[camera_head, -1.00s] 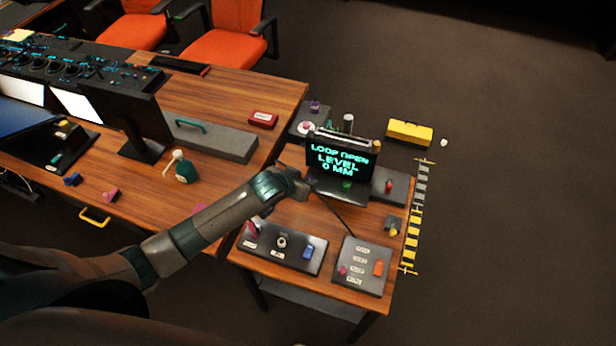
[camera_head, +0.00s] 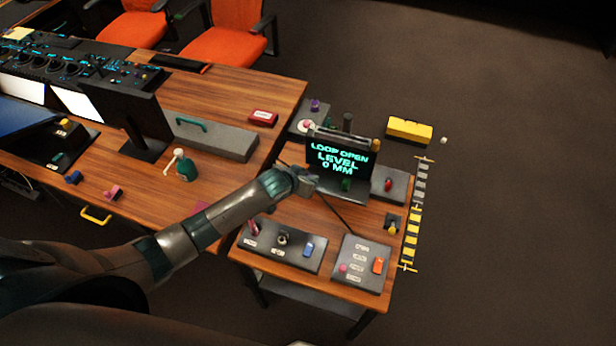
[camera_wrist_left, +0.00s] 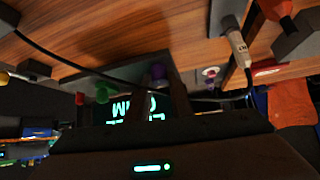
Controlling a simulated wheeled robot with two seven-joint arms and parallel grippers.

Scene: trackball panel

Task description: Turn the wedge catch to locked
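I cannot tell for sure which part is the wedge catch. A small yellow piece (camera_head: 392,230) on a dark block sits at the right edge of the small wooden table (camera_head: 330,222). My left gripper (camera_head: 308,183) is over this table, just left of the lit screen (camera_head: 340,160) reading "LOOP OPEN LEVEL 0 MM". I see nothing held. My right gripper is not in view.
A panel with several controls (camera_head: 268,258) and a panel with an orange switch (camera_head: 378,266) stand at the table's front. A grey box with a red knob (camera_head: 389,184) is right of the screen. A dark cable (camera_wrist_left: 60,65) crosses the wrist view.

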